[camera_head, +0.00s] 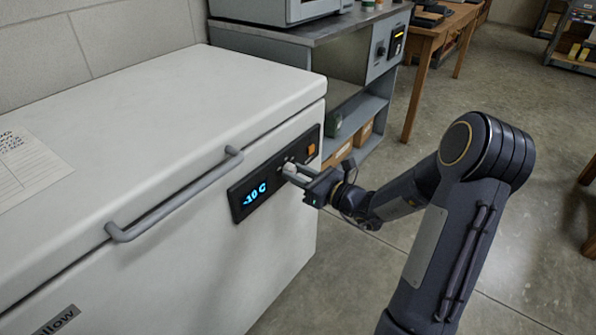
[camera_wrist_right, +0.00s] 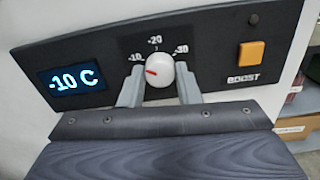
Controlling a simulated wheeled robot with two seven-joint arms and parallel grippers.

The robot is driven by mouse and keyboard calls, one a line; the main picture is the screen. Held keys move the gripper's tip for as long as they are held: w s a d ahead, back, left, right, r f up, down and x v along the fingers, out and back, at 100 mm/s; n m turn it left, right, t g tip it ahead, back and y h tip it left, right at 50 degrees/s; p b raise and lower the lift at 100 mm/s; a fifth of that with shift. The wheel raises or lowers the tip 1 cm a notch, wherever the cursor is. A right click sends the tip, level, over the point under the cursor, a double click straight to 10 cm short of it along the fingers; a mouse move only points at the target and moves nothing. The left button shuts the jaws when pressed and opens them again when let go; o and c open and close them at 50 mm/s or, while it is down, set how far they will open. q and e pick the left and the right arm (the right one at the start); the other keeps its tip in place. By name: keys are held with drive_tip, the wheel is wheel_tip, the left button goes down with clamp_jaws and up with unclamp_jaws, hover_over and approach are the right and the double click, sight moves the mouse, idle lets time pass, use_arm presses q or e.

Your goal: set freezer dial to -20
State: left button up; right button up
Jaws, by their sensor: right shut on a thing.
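The white chest freezer (camera_head: 150,130) fills the left of the head view, with a black control panel (camera_head: 240,207) on its front. In the right wrist view the display (camera_wrist_right: 75,79) reads -10 C. The round white dial (camera_wrist_right: 159,71) sits below the marks -10, -20 and -30, its red pointer turned left toward -10. My right gripper (camera_wrist_right: 160,88) is shut on the dial, one finger on each side; it also shows at the panel in the head view (camera_head: 292,173). My left gripper is not in view.
An orange button (camera_wrist_right: 251,52) marked BOOST is right of the dial. A grey bar handle (camera_head: 175,200) sticks out from the freezer front, left of and above the panel. A grey bench (camera_head: 335,25) with shelves stands beyond the freezer.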

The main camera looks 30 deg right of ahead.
drive_tip(key=m+p, duration=0.7)
drive_tip(key=p, duration=0.2)
drive_tip(key=shift+r+m, duration=0.2)
drive_tip(key=shift+m, duration=0.2)
drive_tip(key=shift+f+m+p, duration=0.2)
drive_tip(key=shift+m+p, duration=1.4)
drive_tip(key=o, duration=1)
drive_tip(key=shift+c, duration=0.2)
drive_tip(key=v, duration=0.8)
drive_tip(key=shift+p, duration=0.4)
